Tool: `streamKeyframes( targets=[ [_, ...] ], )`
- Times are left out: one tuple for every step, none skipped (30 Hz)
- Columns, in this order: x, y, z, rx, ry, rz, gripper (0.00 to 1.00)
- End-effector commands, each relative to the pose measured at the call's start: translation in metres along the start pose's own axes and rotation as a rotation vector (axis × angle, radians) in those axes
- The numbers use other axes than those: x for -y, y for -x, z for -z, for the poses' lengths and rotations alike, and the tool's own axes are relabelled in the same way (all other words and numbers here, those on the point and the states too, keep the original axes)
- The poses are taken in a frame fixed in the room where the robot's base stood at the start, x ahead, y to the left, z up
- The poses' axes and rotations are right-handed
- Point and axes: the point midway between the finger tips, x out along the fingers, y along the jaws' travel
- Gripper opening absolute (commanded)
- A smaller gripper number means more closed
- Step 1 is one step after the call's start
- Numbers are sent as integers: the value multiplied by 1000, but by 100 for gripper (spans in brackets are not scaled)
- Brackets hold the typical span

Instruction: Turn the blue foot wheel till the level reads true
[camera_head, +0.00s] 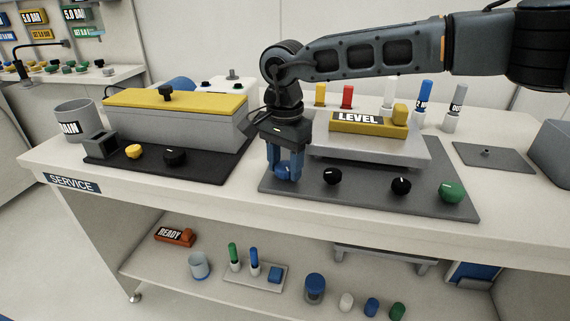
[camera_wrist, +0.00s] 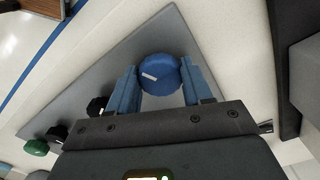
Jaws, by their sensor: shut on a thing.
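The blue foot wheel (camera_head: 282,171) sits at the front left of the dark grey plate (camera_head: 350,196). It also shows in the wrist view (camera_wrist: 160,73), round, with a white mark on its top. My gripper (camera_head: 285,167) points down over the wheel and is shut on it, one blue finger on each side. In the wrist view, the fingers (camera_wrist: 160,84) flank the wheel. The yellow level (camera_head: 366,124), labelled LEVEL, lies on a grey raised platform (camera_head: 368,147) behind the wheel. Its reading is too small to tell.
Two black knobs (camera_head: 333,176) (camera_head: 401,186) and a green knob (camera_head: 451,191) stand along the plate's front, right of my gripper. A grey box with a yellow lid (camera_head: 178,101) stands to the left. Colored pegs stand behind the platform. A small dark plate (camera_head: 494,157) lies at right.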

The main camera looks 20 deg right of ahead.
Motion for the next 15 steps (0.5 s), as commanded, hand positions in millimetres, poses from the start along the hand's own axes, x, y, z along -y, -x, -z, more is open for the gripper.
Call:
streamKeyframes(
  targets=[
    [2,2,0,0,13,5,19],
    [2,2,0,0,21,5,19],
    [2,2,0,0,28,5,19],
    [2,2,0,0,33,5,19],
    [2,2,0,0,36,5,19],
    [2,2,0,0,41,5,19],
    [1,2,0,0,43,5,19],
    [1,2,0,0,45,5,19],
    [1,2,0,0,47,5,19],
    [1,2,0,0,48,5,19],
    [1,2,0,0,48,5,19],
    [1,2,-1,0,48,5,19],
    [1,2,-1,0,48,5,19],
    [1,2,-1,0,48,5,19],
    [2,2,-1,0,48,5,19]
  ],
)
